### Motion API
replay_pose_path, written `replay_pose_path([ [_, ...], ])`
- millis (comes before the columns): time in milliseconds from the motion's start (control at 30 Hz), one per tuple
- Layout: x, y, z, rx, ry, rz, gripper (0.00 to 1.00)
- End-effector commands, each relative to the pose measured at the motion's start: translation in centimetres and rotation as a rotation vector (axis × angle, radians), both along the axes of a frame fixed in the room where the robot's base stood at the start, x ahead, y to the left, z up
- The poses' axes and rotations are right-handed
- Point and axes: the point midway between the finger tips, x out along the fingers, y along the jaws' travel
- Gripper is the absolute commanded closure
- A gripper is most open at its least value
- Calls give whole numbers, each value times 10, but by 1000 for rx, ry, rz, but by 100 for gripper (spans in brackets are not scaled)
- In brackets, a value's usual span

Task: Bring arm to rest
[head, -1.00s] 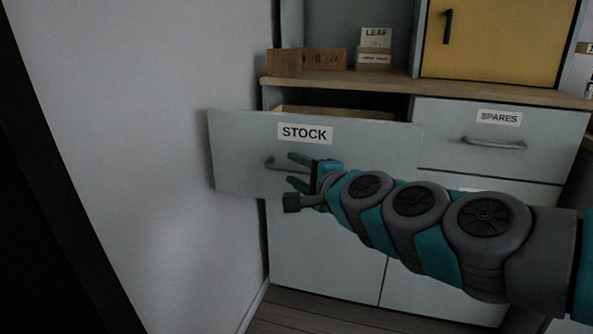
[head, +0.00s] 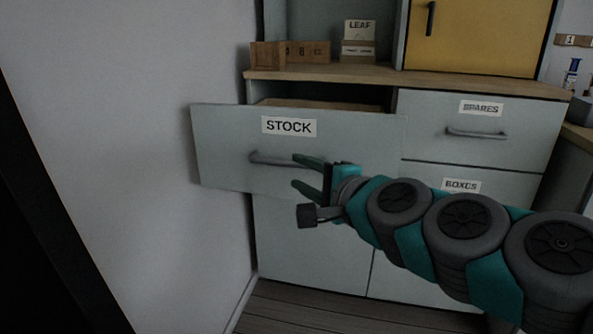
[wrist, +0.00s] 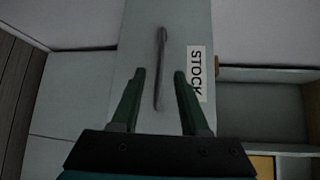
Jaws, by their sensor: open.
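My gripper (head: 294,172) is open and empty in front of the drawer labelled STOCK (head: 222,135). The drawer stands pulled out from the cabinet. Its grey bar handle (head: 270,160) is just beyond the fingertips, and the right part of the handle lies near the upper finger in the head view. In the wrist view the handle (wrist: 160,70) shows between and ahead of the two fingers (wrist: 158,75), apart from them. My arm reaches in from the lower right. The drawer's inside is mostly hidden behind its front.
The SPARES drawer (head: 430,115) and the BOXES drawer (head: 420,178) are shut at the right. A yellow door (head: 480,30) is above. A wall (head: 110,120) stands close at the left.

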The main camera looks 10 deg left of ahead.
Motion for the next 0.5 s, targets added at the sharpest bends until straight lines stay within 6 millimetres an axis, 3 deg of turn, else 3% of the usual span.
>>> replay_pose_path([
  [367,-3,0,-1,-18,-4,10,55],
  [500,-21,-1,-15,-167,-42,84,55],
])
